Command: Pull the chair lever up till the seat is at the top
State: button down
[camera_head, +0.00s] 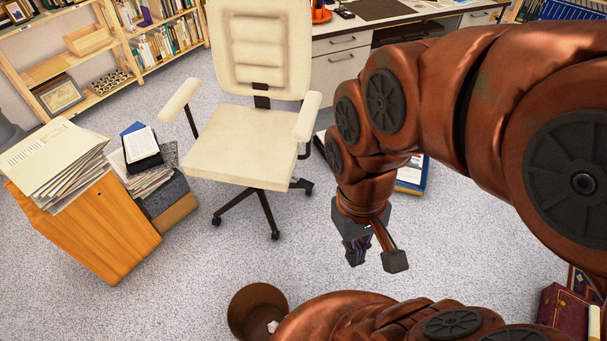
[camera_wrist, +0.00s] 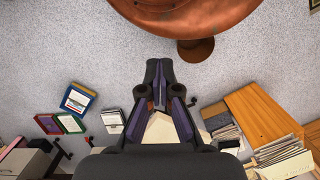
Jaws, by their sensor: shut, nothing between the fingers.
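The cream office chair (camera_head: 240,148) stands on the carpet left of centre in the head view, its tall back to the rear and an armrest on each side. Its dark legs show below the seat. I cannot make out the lever; it may be hidden under the seat. My gripper (camera_head: 357,250) points down in front and to the right of the chair, apart from it, above the floor. In the wrist view my gripper (camera_wrist: 159,72) has its fingertips together with nothing between them, and it hides most of the cream seat (camera_wrist: 160,128) behind it.
An orange wooden cabinet (camera_head: 105,230) with papers stands at left, beside a pile of books and papers (camera_head: 147,170). A brown waste bin (camera_head: 250,303) is at the bottom. Framed prints (camera_head: 412,175) lie right of the chair, by the desk (camera_head: 340,58). Open carpet lies before the chair.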

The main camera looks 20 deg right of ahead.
jog(key=shift+w+a, duration=0.1)
jog(key=shift+w, duration=0.35)
jog(key=shift+w, duration=0.1)
